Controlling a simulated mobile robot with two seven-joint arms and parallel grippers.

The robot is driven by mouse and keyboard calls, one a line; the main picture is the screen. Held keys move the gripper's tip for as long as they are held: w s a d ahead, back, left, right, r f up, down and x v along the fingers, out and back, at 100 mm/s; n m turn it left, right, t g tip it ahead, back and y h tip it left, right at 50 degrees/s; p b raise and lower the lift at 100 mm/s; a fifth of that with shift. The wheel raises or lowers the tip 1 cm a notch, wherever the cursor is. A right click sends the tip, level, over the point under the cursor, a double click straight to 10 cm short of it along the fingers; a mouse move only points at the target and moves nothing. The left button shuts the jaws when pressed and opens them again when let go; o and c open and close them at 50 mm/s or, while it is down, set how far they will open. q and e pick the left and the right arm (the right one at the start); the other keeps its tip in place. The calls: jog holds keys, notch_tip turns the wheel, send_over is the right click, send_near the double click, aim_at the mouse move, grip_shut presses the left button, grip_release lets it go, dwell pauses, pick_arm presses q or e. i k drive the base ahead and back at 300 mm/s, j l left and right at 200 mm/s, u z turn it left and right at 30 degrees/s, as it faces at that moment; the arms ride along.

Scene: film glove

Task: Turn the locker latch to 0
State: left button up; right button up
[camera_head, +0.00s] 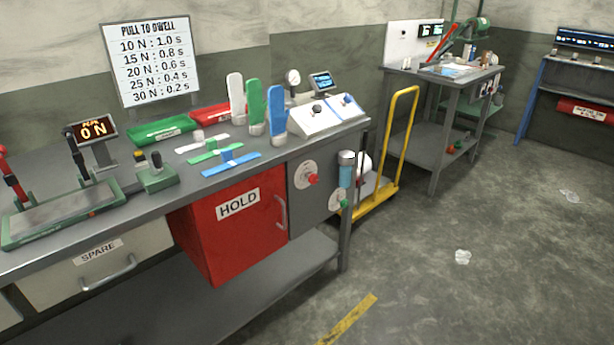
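A red locker (237,235) marked HOLD hangs under the workbench, with a grey pull handle (281,212) at its right edge; its door looks shut. To its right is a grey panel (316,200). On that panel a red knob (312,179) sits on a round white dial (304,175); I cannot read its marks or tell its setting. A green knob (343,204) is lower at the right. I cannot tell which of these is the locker latch. Neither of my grippers is in view.
The grey workbench (110,215) holds green and red trays, coloured hand-shaped forms, a sealing device (65,215) and a display reading 0 N (95,130). A yellow cart (400,150) stands right of the bench. The floor (480,220) in front is mostly clear, with small clear scraps.

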aim_at(313, 179)
jog(key=i+l, duration=0.15)
jog(key=i, duration=0.25)
jog(key=i+l, duration=0.1)
jog(key=i, duration=0.3)
jog(key=i+l+u, duration=0.15)
jog(key=i+u, duration=0.25)
jog(key=i+l+u, duration=0.2)
jog(key=u, duration=0.7)
